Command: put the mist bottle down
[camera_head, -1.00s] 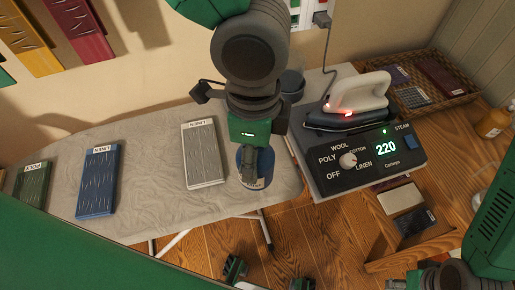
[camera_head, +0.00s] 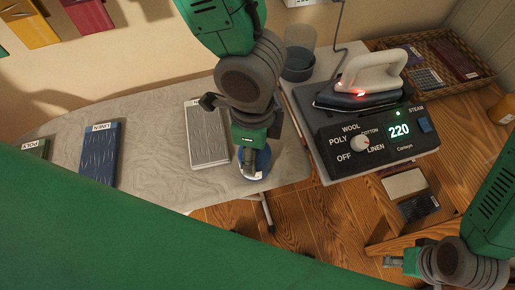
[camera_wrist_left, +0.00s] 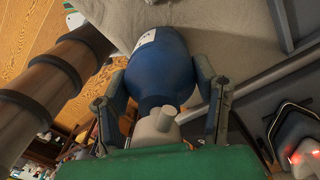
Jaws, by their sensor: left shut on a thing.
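The mist bottle is blue with a white label and a pale nozzle; it shows in the head view (camera_head: 262,166) and the left wrist view (camera_wrist_left: 158,68). My left gripper (camera_head: 249,160) comes down from above and is shut around the bottle near its neck; its fingers flank the bottle in the left wrist view (camera_wrist_left: 162,100). The bottle is over the right end of the ironing board (camera_head: 160,160), near its front edge. I cannot tell whether its base touches the cloth. My right gripper (camera_head: 393,262) is at the lower right, away from the bottle; its jaw opening is unclear.
A clear cup (camera_head: 298,65) stands behind. The board's middle is bare.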

